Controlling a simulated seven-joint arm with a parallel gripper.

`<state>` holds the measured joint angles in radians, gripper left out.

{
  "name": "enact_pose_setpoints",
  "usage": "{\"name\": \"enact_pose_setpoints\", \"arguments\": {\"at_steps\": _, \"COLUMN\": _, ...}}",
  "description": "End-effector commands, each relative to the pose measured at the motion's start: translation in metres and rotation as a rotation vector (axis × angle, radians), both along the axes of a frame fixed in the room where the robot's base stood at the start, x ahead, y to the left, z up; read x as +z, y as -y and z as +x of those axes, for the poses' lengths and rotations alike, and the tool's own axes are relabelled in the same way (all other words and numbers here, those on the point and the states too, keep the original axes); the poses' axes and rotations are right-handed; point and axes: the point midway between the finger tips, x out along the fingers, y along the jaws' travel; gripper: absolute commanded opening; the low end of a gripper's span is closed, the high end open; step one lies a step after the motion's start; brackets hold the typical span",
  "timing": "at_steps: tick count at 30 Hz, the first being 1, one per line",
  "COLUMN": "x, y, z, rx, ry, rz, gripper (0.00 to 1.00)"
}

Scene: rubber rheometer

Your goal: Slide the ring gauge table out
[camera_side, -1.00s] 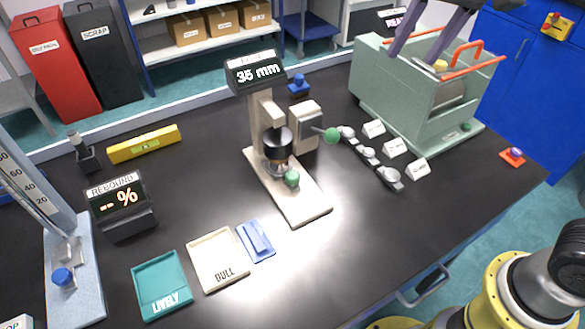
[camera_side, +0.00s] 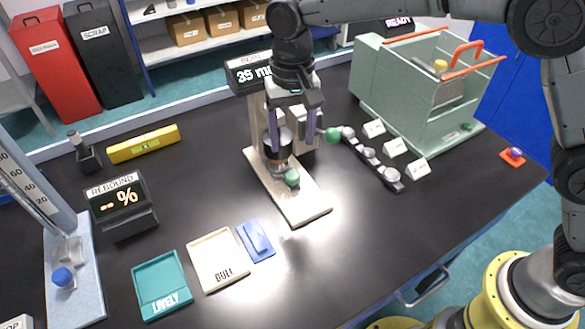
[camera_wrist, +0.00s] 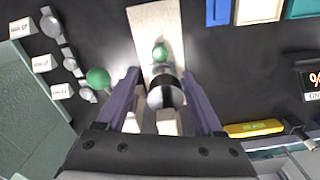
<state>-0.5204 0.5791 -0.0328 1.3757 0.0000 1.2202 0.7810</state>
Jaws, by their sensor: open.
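The cream ring gauge (camera_side: 313,208) stands mid-bench, its display reading 35 mm. A dark cylindrical body (camera_side: 277,148) sits over its small round table, which is partly hidden. A green ball knob (camera_side: 292,178) is at the front of that table, and it also shows in the wrist view (camera_wrist: 160,52). A second green ball (camera_side: 332,135) is on a side lever at the right; it also shows in the wrist view (camera_wrist: 98,78). My gripper (camera_side: 292,143) is open and points down over the gauge. In the wrist view my fingers (camera_wrist: 160,76) are spread either side of the dark body, holding nothing.
A blue block (camera_side: 257,240), a cream DULL tray (camera_side: 222,283) and a teal LIVELY tray (camera_side: 162,312) lie in front.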

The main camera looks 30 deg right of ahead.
Motion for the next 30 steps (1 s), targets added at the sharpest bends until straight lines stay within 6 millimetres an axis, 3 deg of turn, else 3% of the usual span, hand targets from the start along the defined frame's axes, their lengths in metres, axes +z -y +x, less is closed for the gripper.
{"name": "enact_pose_setpoints", "arguments": {"at_steps": 9, "x": -0.063, "y": 0.001, "z": -0.001, "rx": -0.001, "ry": -0.004, "rz": -0.002, "gripper": 0.69}}
{"name": "enact_pose_setpoints", "arguments": {"at_steps": 15, "x": -0.087, "y": 0.001, "z": 0.000, "rx": -0.001, "ry": -0.001, "rz": -0.001, "gripper": 0.69}}
{"name": "enact_pose_setpoints", "arguments": {"at_steps": 28, "x": -0.097, "y": 0.001, "z": 0.000, "rx": 0.000, "ry": 0.001, "rz": 0.000, "gripper": 0.69}}
{"name": "enact_pose_setpoints", "arguments": {"at_steps": 30, "x": -0.096, "y": 0.001, "z": 0.000, "rx": -0.001, "ry": 0.001, "rz": 0.001, "gripper": 0.58}}
